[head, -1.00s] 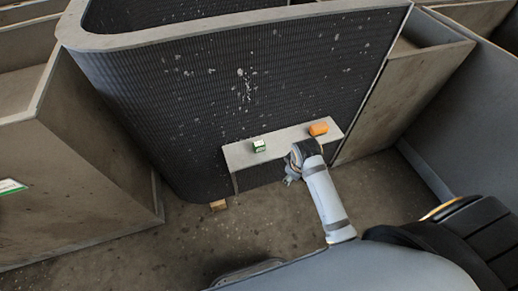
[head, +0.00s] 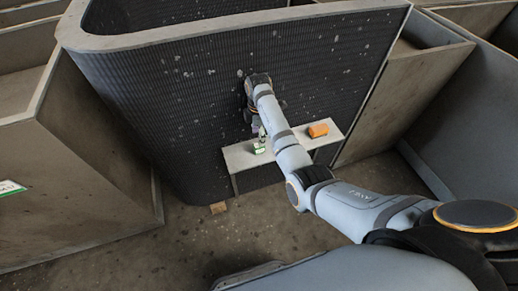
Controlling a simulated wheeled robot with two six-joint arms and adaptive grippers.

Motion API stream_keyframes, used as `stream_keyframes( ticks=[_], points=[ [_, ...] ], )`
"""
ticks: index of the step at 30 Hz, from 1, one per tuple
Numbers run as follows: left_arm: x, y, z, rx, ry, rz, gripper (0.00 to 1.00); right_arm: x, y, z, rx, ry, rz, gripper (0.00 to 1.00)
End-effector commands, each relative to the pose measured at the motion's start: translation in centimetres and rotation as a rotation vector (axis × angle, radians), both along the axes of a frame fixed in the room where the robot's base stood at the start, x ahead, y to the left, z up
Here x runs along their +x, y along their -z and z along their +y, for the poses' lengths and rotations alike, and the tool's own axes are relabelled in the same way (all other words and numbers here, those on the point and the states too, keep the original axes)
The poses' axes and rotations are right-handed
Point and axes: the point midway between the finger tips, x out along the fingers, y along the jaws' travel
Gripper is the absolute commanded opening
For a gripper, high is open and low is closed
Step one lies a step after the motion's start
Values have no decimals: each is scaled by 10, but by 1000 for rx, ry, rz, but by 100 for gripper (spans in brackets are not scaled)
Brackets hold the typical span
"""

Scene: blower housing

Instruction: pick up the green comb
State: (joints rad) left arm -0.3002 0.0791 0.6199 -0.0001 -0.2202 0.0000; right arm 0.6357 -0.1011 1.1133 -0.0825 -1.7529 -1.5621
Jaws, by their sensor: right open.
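A small green and white object (head: 259,149) sits on the left part of a small grey table (head: 238,158). It is too small to tell whether it is the comb, and I make out no other green thing on the table. My right gripper (head: 258,135) is open and points down just above this object, partly covering it. Whether the fingers touch it I cannot tell. My left gripper is not in view.
A dark ribbed curved wall (head: 180,100) stands right behind the table. Concrete walls rise on both sides.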

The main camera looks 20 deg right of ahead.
Motion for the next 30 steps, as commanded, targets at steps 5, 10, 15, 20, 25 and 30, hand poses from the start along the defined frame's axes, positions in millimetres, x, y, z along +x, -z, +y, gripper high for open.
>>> stream_keyframes(
  ticks=[5,10,15,20,25,30],
  points=[
    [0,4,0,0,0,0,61,0,25,0,0,1,0,55],
    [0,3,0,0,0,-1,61,-1,29,0,0,2,-1,55],
    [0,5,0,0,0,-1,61,-7,57,0,0,2,2,55],
    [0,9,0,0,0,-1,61,-6,77,0,0,2,-1,55],
    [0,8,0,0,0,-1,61,-6,79,0,0,2,-2,55],
    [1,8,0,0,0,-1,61,-6,79,0,0,3,-2,42]
  ],
)
